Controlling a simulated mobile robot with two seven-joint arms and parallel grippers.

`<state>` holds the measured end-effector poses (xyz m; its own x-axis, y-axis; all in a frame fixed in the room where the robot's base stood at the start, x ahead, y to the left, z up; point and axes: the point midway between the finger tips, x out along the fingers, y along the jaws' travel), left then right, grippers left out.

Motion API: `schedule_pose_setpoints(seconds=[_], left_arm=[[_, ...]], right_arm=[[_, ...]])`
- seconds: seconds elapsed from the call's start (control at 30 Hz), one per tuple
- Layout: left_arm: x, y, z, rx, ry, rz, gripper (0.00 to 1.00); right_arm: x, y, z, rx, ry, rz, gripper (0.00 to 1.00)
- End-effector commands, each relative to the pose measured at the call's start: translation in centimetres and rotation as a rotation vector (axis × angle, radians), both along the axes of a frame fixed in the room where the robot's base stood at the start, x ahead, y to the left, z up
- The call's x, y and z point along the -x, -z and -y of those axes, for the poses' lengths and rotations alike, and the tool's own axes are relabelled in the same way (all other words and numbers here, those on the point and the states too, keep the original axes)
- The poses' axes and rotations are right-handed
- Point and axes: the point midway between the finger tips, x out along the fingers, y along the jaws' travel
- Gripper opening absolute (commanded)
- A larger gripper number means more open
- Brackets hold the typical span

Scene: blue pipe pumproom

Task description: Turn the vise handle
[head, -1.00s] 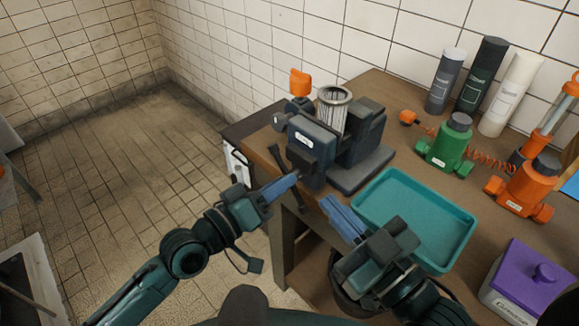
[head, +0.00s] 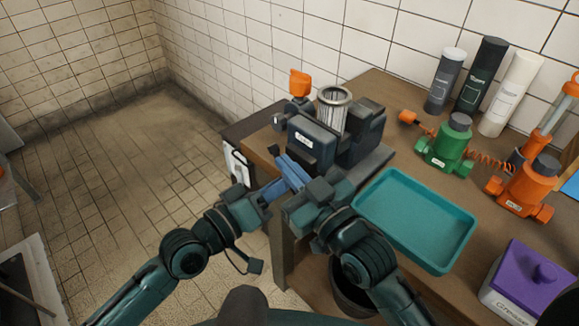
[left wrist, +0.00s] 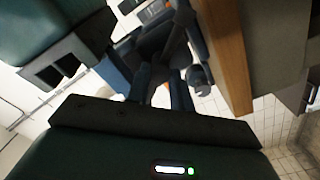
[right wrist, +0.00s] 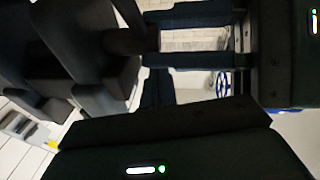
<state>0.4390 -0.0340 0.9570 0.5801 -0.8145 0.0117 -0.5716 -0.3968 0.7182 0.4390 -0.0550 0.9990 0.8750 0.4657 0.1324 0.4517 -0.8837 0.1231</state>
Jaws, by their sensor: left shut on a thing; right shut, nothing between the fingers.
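The dark blue-grey vise (head: 312,138) stands at the near left corner of the wooden bench, with a ribbed metal cylinder (head: 333,110) upright in it. The knobbed upper end of the dark vise handle (head: 273,150) shows in front of the vise; the rest is hidden behind my grippers. My left gripper (head: 283,184) is shut on the handle, though the contact is largely covered in the head view. My right gripper (head: 286,166) is shut and empty, with its blue fingers crossing close to the left gripper's fingertips and the handle. Both wrist views are dark and crowded.
A teal tray (head: 458,256) lies on the bench right of the vise. Green (head: 447,146) and orange (head: 521,185) devices, several upright tubes and a purple-topped container (head: 540,272) stand further right. An orange-topped part (head: 300,84) is behind the vise. The floor at left is open.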

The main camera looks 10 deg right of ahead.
Motion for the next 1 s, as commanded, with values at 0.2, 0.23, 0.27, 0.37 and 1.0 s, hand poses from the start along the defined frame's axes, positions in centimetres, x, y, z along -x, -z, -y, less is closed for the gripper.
schedule_pose_setpoints(seconds=[0.2,0.23,0.27,0.37,1.0], left_arm=[[-0.09,-0.6,0.18,0.012,0.0,0.009,0.0],[-0.08,-0.59,0.18,0.012,0.0,0.009,0.0],[-0.09,-0.6,0.18,0.012,0.0,0.009,0.0],[-0.07,-0.61,0.18,0.011,0.0,0.01,0.0],[0.13,-0.52,0.23,0.01,0.004,0.007,0.44]], right_arm=[[-0.01,-0.02,-0.01,0.0,0.0,0.0,0.0],[-0.08,0.02,-0.04,0.0,0.0,0.0,0.0],[-0.23,0.1,-0.11,0.0,0.0,0.0,0.0],[-0.8,0.43,-0.4,-0.001,0.0,0.0,0.0],[-0.82,0.85,-0.31,0.006,0.001,-0.009,0.0]])
